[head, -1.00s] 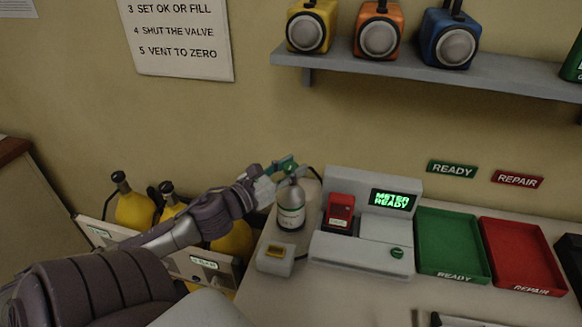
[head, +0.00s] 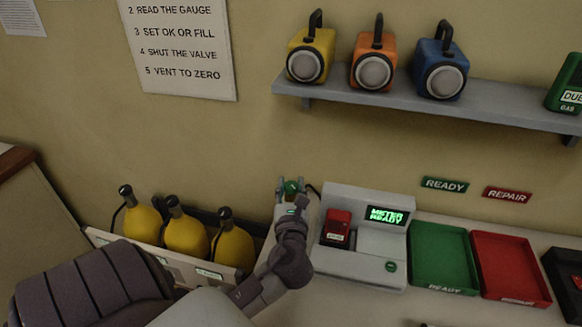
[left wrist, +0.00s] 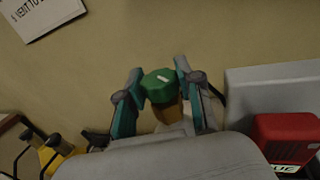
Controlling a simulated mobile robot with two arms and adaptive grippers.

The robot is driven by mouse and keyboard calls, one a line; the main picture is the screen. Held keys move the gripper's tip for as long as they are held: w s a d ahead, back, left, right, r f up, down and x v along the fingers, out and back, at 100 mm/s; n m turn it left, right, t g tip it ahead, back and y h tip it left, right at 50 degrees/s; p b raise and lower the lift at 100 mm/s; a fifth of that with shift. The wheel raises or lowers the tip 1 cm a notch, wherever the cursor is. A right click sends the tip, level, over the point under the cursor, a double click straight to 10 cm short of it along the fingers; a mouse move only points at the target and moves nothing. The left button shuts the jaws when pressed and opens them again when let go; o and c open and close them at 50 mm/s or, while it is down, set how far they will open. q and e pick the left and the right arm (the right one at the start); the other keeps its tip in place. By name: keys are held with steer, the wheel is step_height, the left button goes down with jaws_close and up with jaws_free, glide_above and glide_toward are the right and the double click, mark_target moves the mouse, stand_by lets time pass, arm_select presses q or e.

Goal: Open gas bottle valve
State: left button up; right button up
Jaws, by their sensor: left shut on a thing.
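The gas bottle valve is a green knob (left wrist: 161,86) with a white mark on top, on a brass-coloured stem (left wrist: 168,112). The green knob (head: 291,187) also shows in the head view, to the left of the meter. My left gripper (left wrist: 160,88) is shut on the knob, with a teal finger on either side of it. In the head view my left gripper (head: 291,188) and wrist hide the bottle body. My right gripper is in neither view.
The grey meter station (head: 352,200) with a red meter (head: 337,228) and a lit "METER READY" screen stands just right of the gripper. Green (head: 443,258) and red (head: 510,268) trays lie farther right. Yellow cylinders (head: 186,237) stand at left. A shelf (head: 420,97) with lamps hangs above.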

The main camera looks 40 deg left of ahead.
mark_target(291, 185)
arm_select(q)
steer(key=n+g+y, duration=0.2)
steer(key=g, duration=0.1)
steer(key=n+g+y+p, duration=0.1)
steer(key=n+g+y, duration=0.1)
steer(key=g, duration=0.1)
steer(key=shift+w+r+n, duration=0.1)
steer(key=shift+n, duration=0.2)
steer(key=n+g+y, duration=0.1)
steer(key=n+g, duration=0.1)
steer(key=g, duration=0.1)
steer(key=shift+n+g+p, duration=0.3)
steer(key=shift+g+p, duration=0.1)
steer(key=shift+n+g+y, duration=0.4)
steer(key=shift+n+g, duration=1)
steer(key=shift+g, duration=1.2)
steer(key=o, duration=1.2)
step_height(291, 185, up, 10)
steer(key=shift+f, duration=0.1)
